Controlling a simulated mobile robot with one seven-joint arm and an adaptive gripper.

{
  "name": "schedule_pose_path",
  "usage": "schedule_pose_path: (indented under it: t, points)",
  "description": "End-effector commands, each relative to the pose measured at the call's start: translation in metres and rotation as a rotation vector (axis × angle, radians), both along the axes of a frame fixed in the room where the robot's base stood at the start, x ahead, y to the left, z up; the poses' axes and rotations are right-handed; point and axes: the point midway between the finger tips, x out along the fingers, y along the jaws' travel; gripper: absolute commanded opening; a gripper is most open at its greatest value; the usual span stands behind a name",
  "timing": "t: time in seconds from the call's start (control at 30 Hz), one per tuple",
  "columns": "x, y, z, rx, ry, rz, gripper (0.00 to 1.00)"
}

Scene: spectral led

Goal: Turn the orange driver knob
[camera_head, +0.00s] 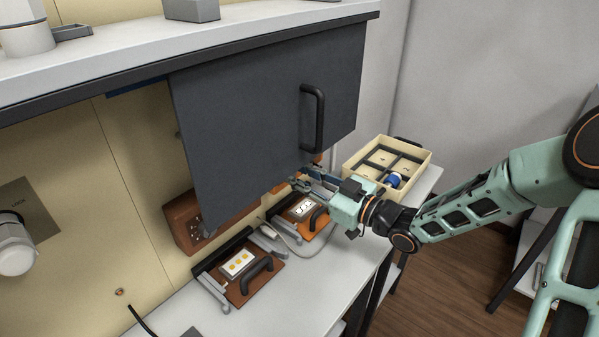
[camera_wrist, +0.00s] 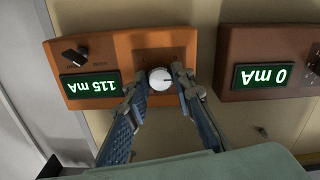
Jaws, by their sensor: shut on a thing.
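The orange driver (camera_wrist: 110,48) shows upside down in the wrist view, with a green display (camera_wrist: 90,85) reading 115 mA. Its round white knob (camera_wrist: 160,79) carries a dark mark on its face. My gripper (camera_wrist: 159,76) has one fingertip on each side of this knob and is shut on it. A small black switch or knob (camera_wrist: 74,55) is on the driver's left part in that view. In the head view my gripper (camera_head: 303,183) reaches under the dark raised panel, which hides the knob and most of the orange driver.
A brown driver (camera_wrist: 262,55) reading 0 mA is beside the orange one. The dark panel (camera_head: 265,110) with a black handle overhangs the bench. Two handled fixtures with LED boards (camera_head: 240,263) (camera_head: 301,207) and a divided tray (camera_head: 350,163) stand on the bench.

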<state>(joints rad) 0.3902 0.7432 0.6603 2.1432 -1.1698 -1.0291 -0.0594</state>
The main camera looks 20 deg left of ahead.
Motion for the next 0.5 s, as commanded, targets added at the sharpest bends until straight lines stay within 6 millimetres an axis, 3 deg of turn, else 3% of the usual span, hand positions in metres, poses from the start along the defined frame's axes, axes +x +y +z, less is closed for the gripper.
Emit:
schedule_pose_path:
  t: [0.5]
  points:
    - [-0.0009,0.0002,0.0034,0.177,0.431,0.000,0.00]
